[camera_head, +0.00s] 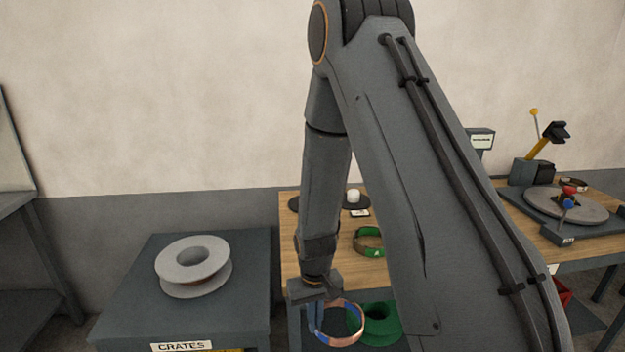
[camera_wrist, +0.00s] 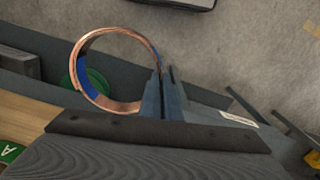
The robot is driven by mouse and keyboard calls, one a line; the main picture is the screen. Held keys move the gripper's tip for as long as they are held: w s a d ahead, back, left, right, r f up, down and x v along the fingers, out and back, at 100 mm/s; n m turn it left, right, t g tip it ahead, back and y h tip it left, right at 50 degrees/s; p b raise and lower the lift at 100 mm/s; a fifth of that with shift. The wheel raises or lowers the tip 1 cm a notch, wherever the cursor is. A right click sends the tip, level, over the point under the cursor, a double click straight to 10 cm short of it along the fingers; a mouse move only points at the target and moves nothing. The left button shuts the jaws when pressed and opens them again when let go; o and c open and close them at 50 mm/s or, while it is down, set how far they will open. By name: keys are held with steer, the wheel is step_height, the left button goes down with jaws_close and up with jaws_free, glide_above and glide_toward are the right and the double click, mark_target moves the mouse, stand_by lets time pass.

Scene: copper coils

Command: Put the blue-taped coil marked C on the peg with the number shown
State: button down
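My gripper (camera_head: 316,312) is shut on the rim of a copper coil (camera_head: 342,341) with blue tape, low in front of the wooden table. In the wrist view, the fingers (camera_wrist: 163,92) close on the right side of the coil (camera_wrist: 108,33), with blue tape (camera_wrist: 85,76) on its far left side. No letter can be read on this coil. The coil hangs in the air, apart from the table. I cannot make out a numbered peg or a readable number; a small screen (camera_head: 481,139) behind my arm is too small to read.
A green-taped coil marked A (camera_head: 369,243) lies on the wooden table (camera_head: 289,236). A green spool (camera_head: 381,328) is below the held coil. A grey spool (camera_head: 193,262) stands on the left cabinet labelled CRATES. A turntable (camera_head: 548,204) stands at right. My arm hides the middle.

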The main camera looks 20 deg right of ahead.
step_height(320, 180, up, 6)
steer(key=p, duration=0.4)
steer(key=w+d+r+n, duration=0.6)
steer(key=w+d+n, duration=0.2)
steer(key=w+n, duration=0.1)
steer(key=w+d+r+n, duration=0.7)
steer(key=w+d+n, duration=0.1)
steer(key=w, duration=0.4)
steer(key=shift+w+r+n, duration=0.25)
steer(key=shift+w+n, duration=0.05)
steer(key=shift+n, duration=0.6)
